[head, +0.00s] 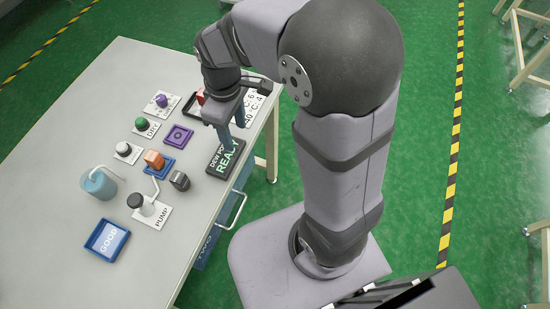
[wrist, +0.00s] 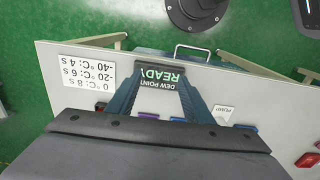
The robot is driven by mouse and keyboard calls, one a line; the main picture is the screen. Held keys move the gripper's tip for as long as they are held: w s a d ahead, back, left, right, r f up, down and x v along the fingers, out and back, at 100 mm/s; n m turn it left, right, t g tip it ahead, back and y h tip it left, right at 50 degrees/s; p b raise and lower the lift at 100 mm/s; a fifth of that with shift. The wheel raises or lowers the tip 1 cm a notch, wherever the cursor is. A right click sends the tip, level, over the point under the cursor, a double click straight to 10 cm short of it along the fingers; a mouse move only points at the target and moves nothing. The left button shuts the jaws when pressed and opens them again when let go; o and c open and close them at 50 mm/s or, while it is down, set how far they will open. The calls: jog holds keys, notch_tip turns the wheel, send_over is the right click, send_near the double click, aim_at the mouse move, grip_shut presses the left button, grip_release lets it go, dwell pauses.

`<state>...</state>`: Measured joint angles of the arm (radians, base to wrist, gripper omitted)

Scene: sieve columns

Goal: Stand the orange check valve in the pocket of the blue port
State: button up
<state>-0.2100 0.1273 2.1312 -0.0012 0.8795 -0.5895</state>
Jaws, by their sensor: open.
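The orange check valve (head: 153,158) is a small orange block at the blue port (head: 165,170), a square blue base on the table. It appears to stand upright in or on that base; how deep it sits cannot be told. My gripper (head: 232,133) is to the right of them and further back, above the table's edge by the dew point display (head: 225,158). Its two blue-grey fingers are apart and empty. In the wrist view the open gripper (wrist: 160,88) frames the display (wrist: 161,77); the valve cannot be made out there.
A purple port (head: 178,137) is behind the blue one. Green (head: 141,125) and purple (head: 161,101) knobs line the back. The GOOD tray (head: 92,244) is at the front.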

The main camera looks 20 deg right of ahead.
jog(key=s+d+f+m, duration=0.3)
jog(key=s+d+m, duration=0.4)
jog(key=s+m, duration=0.2)
jog(key=shift+s, duration=0.6)
jog(key=shift+a+r+p, duration=0.1)
jog(key=shift+r+p, duration=0.5)
jog(key=shift+p, duration=0.1)
